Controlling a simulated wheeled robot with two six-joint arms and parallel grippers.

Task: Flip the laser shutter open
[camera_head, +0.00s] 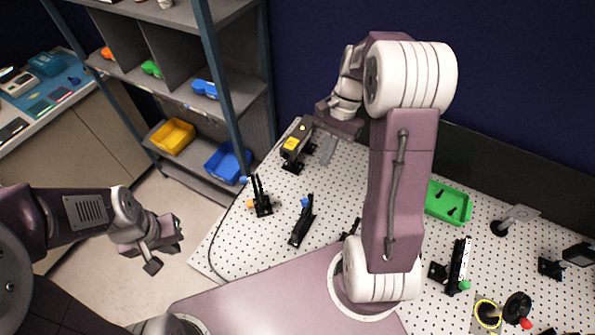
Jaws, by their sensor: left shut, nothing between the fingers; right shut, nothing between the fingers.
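The laser (297,140) is a dark box with a yellow label on top, standing on the perforated board at the back left. A thin grey plate (327,151) shows at its right side, below my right gripper; I cannot tell for sure whether it is the shutter flap or whether it is open. My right gripper (338,124) is shut and empty, close to the laser's right side. I cannot tell whether it touches it. My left gripper (163,248) is shut and empty, well away from the laser, over the floor left of the board.
Black optic mounts (260,200) and (301,222) stand on the perforated board (330,195) in front of the laser. A green tray (447,203) and more mounts are at the right. A shelf (190,95) with yellow (172,136) and blue (228,162) bins stands behind left.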

